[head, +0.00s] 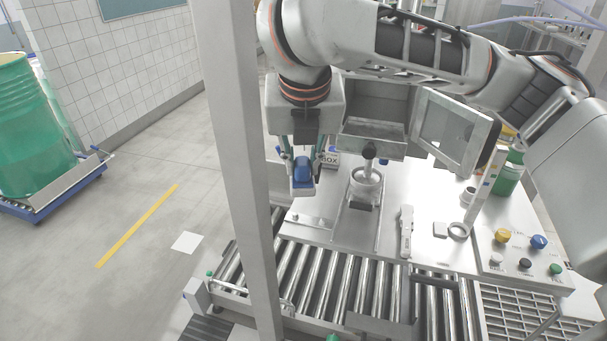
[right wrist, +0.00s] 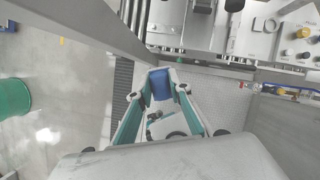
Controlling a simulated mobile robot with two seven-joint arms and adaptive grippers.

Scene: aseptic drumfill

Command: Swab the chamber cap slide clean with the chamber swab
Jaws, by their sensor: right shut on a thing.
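My right gripper (head: 303,166) is shut on a blue block-like thing, which I take to be the chamber swab (head: 302,172). In the right wrist view the blue swab (right wrist: 160,84) sits between the teal-sided fingertips. It hangs at the left edge of the steel worktop; I cannot tell whether it touches anything below. To its right stands a round metal chamber (head: 366,187) with a knobbed post, on a narrow rail plate. This may be the cap slide, but I cannot tell its exact part or how clean it is. My left gripper is not in view.
A grey post (head: 236,150) rises close left of the gripper. A roller conveyor (head: 350,293) runs in front of the worktop. A white hand tool (head: 406,232), a metal ring (head: 458,231) and a button panel (head: 525,250) are at right. A screen (head: 450,132) stands behind.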

